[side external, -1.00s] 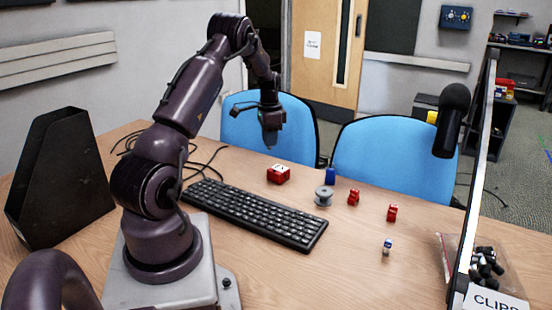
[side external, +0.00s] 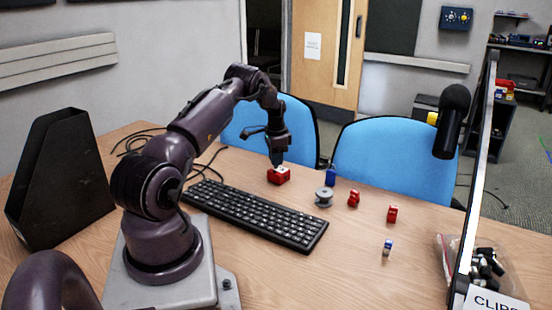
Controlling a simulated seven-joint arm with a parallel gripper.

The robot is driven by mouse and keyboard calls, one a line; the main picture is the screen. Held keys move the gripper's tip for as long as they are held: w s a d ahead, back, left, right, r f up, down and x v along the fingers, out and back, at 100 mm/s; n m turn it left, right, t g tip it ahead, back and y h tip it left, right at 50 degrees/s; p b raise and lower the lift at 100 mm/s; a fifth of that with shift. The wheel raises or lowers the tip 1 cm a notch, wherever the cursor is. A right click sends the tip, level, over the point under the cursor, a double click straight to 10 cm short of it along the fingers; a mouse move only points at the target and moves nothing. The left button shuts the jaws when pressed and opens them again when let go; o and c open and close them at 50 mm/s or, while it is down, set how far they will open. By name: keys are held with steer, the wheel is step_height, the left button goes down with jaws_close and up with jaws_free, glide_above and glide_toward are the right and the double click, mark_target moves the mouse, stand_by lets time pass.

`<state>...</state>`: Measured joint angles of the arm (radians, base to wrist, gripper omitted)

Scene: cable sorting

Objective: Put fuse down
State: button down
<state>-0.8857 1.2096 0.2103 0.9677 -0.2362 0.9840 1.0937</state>
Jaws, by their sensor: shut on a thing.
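My gripper (side external: 277,161) points down at the red block with a white top (side external: 279,177), which sits on the table beyond the keyboard. The fingertips meet the top of this block, and the jaws are shut on it as far as I can see. The fingers hide part of its white top. Nothing in view is clearly marked as the fuse, and I cannot tell whether this block is it.
A black keyboard (side external: 255,214) lies in front of the block. A grey spool (side external: 324,197), a blue piece (side external: 330,176), two red pieces (side external: 353,198) and a small blue-and-white piece (side external: 387,248) stand to the right. Blue chairs (side external: 398,160) line the far edge.

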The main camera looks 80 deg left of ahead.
steer(key=shift+f, duration=0.15)
steer(key=c, duration=1.1)
jaws_free()
